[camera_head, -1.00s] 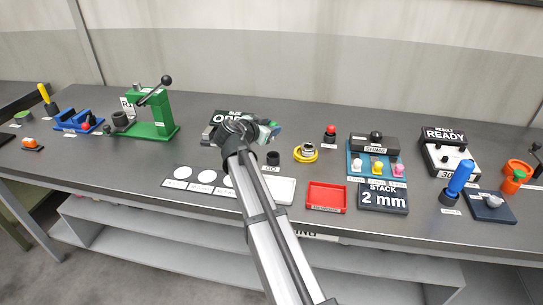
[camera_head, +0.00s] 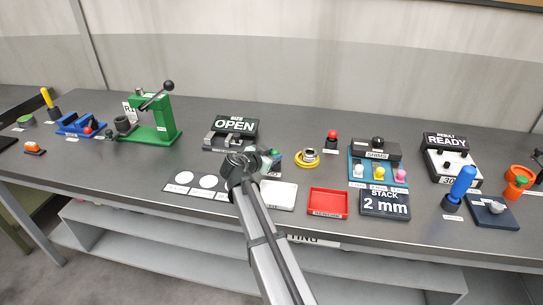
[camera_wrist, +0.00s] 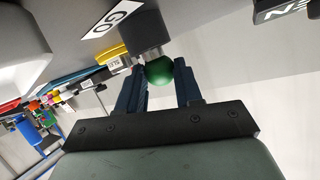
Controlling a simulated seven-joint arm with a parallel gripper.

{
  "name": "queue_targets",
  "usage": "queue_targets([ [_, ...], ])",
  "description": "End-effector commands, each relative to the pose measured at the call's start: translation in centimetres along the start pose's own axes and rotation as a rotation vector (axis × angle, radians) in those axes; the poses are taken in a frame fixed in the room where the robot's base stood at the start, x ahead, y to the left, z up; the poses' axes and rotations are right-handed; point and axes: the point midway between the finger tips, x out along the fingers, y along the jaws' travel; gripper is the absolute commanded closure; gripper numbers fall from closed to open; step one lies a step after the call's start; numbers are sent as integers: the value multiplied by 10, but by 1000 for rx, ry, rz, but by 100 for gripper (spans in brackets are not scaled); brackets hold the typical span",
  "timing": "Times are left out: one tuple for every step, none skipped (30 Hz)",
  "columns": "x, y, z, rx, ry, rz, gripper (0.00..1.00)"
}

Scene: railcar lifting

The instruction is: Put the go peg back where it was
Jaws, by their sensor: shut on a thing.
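The go peg shows as a green ball knob (camera_wrist: 159,71) between my gripper's fingers in the wrist view. My gripper (camera_wrist: 161,66) is shut on this knob. The knob sits right at the mouth of the black round holder (camera_wrist: 139,29), beside the white GO label (camera_wrist: 113,18). I cannot tell whether the peg is fully seated. In the head view my gripper (camera_head: 269,158) is low over the bench at the holder's spot and hides most of it.
The OPEN size sign (camera_head: 235,125) and its grey gauge stand behind my gripper. A white tray (camera_head: 279,196) lies in front, with a red tray (camera_head: 328,203) to its right. A yellow ring (camera_head: 307,159) is close on the right, then a red button (camera_head: 332,140).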

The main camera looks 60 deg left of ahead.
Motion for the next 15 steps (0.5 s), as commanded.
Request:
queue_targets([
  [0,0,0,0,0,0,100],
  [0,0,0,0,0,0,100],
  [0,0,1,-1,0,0,100],
  [1,0,2,-1,0,0,100],
  [1,1,3,-1,0,0,100],
  [1,0,2,0,0,0,61],
  [1,0,2,0,0,0,59],
  [1,0,2,0,0,0,56],
  [1,0,2,0,0,0,52],
  [1,0,2,0,0,0,49],
  [1,0,2,0,0,0,46],
  [1,0,2,0,0,0,42],
  [1,0,2,0,-1,0,40],
  [1,0,2,0,-1,0,40],
  [1,0,2,0,0,0,40],
])
